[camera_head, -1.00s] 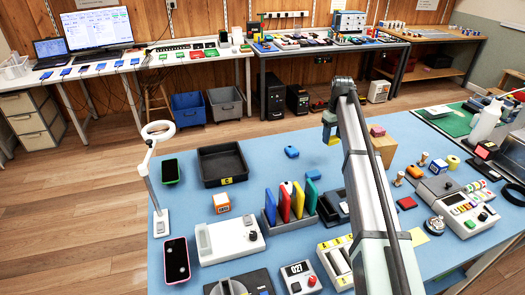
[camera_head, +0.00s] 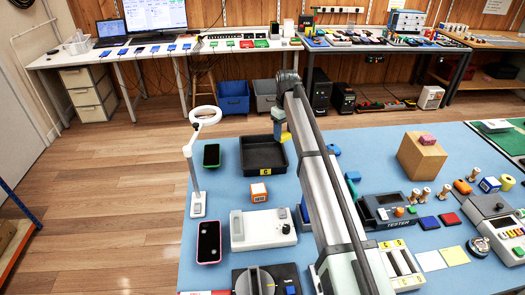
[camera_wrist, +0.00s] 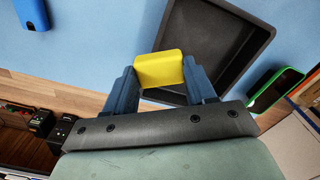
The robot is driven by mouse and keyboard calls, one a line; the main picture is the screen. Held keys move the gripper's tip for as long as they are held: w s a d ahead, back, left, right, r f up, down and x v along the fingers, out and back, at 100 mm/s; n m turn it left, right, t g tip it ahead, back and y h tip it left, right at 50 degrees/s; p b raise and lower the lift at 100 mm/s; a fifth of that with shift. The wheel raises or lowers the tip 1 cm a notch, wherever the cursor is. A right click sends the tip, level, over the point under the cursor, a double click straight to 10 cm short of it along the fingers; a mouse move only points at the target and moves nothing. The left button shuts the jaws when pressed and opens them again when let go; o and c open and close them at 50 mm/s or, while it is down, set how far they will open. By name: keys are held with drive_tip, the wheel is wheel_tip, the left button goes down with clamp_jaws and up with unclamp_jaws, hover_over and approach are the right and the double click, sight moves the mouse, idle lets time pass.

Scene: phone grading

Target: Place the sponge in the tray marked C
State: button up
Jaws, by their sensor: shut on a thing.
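The yellow sponge (camera_wrist: 160,69) is between the two dark blue fingers of my gripper (camera_wrist: 163,80) in the wrist view. In the head view the sponge (camera_head: 286,136) shows as a small yellow patch just below my gripper (camera_head: 279,124). The black tray marked C (camera_head: 264,170) lies on the blue mat, its yellow label facing the camera. In the wrist view the sponge overlaps the near left side of the tray (camera_wrist: 246,58). The exact height above the tray cannot be told.
A green-edged phone (camera_head: 211,155) lies left of the tray. An orange-and-white cube (camera_head: 259,193) sits in front of it. A ring lamp (camera_head: 203,116) stands further left. A blue object (camera_head: 333,150) lies right of my arm, which hides part of the bench.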

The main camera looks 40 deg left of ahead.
hover_over(262, 158)
drive_tip(key=shift+f+m, duration=1.45)
drive_tip(key=shift+f, duration=0.95)
drive_tip(key=shift+f+m, duration=1.45)
drive_tip(key=shift+f, duration=0.95)
drive_tip(key=shift+f, duration=0.15)
drive_tip(key=o, duration=1)
wheel_tip(262, 158, up, 12)
drive_tip(key=shift+r, duration=0.2)
